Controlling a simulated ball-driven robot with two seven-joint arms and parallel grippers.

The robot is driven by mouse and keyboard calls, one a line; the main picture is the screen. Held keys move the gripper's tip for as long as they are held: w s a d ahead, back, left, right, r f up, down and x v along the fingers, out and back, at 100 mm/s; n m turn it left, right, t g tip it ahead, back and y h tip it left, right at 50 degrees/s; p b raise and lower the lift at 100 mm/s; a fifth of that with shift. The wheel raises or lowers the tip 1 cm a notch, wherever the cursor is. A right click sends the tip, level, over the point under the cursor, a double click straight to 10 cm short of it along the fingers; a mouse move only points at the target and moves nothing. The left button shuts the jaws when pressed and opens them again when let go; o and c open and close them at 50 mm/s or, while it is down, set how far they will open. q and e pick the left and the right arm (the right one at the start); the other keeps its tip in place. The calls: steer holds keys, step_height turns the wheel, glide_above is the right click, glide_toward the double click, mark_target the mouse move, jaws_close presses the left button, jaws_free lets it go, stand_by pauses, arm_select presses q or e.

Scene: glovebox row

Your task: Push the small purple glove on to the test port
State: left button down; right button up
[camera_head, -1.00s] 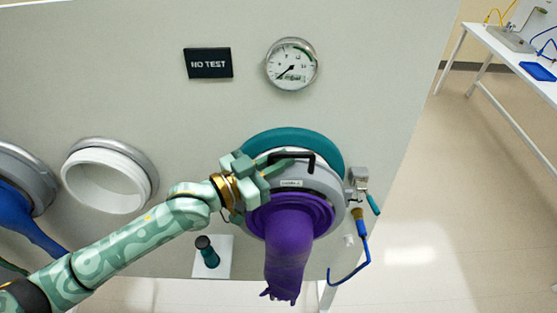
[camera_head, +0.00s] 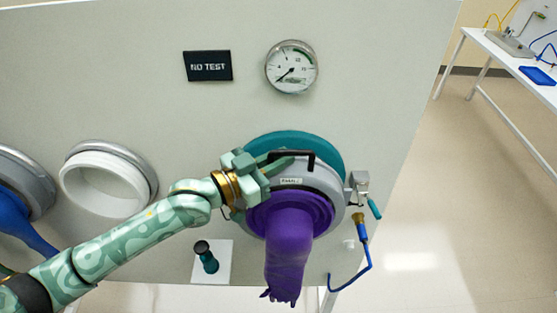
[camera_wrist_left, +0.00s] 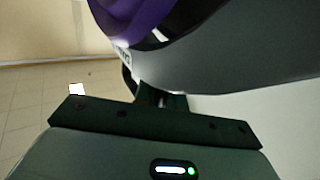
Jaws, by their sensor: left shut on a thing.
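The small purple glove (camera_head: 287,252) hangs fingers down from a grey ring with a black handle (camera_head: 291,155) and a small white label. The ring sits in front of a teal round port (camera_head: 328,150) on the panel; whether it is fully seated I cannot tell. My left gripper (camera_head: 272,165) is shut on the black handle at the ring's upper left. In the left wrist view, the purple glove (camera_wrist_left: 130,18) and the grey ring (camera_wrist_left: 215,60) fill the top, close to the jaws. My right gripper is not in view.
A white empty port (camera_head: 100,185) and a blue glove (camera_head: 22,225) are at left. A valve (camera_head: 360,185) and blue hose (camera_head: 362,250) are right of the ring. A teal-handled tool (camera_head: 206,258) stands on a white plate below. A gauge (camera_head: 291,67) and NO TEST sign (camera_head: 208,66) are above.

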mark_target(278, 144)
arm_select(q)
steer(key=shift+w+b, duration=0.45)
steer(key=shift+w, duration=0.35)
steer(key=shift+w+f+b, duration=0.15)
steer(key=shift+w+b, duration=0.85)
steer(key=shift+w, duration=0.25)
stand_by(0.5)
steer(key=shift+w+a, duration=0.1)
steer(key=shift+w, duration=0.1)
stand_by(0.8)
